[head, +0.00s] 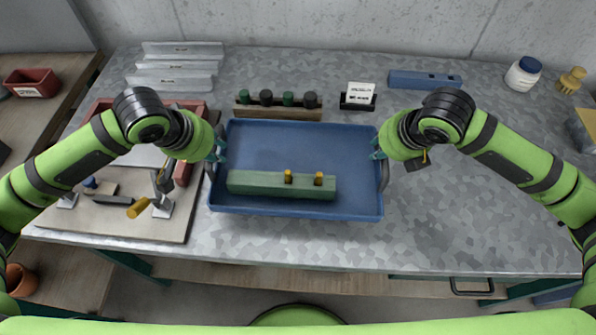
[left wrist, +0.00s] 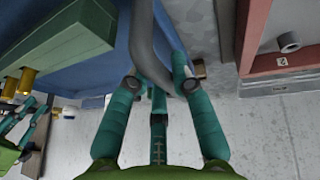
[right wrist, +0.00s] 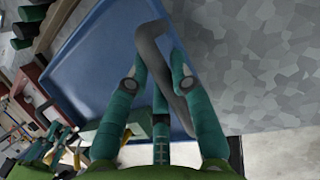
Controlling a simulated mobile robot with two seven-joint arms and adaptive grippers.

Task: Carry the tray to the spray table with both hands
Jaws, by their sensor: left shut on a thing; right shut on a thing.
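The blue tray (head: 300,205) is in the middle of the head view, over the grey speckled table (head: 450,225). I cannot tell for sure whether it touches the table. A green block (head: 262,184) with two brass-coloured fittings (head: 318,179) lies in the tray. My left gripper (head: 218,150) is shut on the tray's left grey handle, which passes between its fingers in the left wrist view (left wrist: 150,50). My right gripper (head: 378,152) is shut on the right grey handle, seen between its fingers in the right wrist view (right wrist: 158,60).
A board with clamps (head: 130,215) and a red box lie left of the tray. A wooden rack (head: 278,112) with dark knobs and a card stand (head: 358,96) stand behind it. A white jar (head: 522,74) is at the back right. The table right of the tray is mostly clear.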

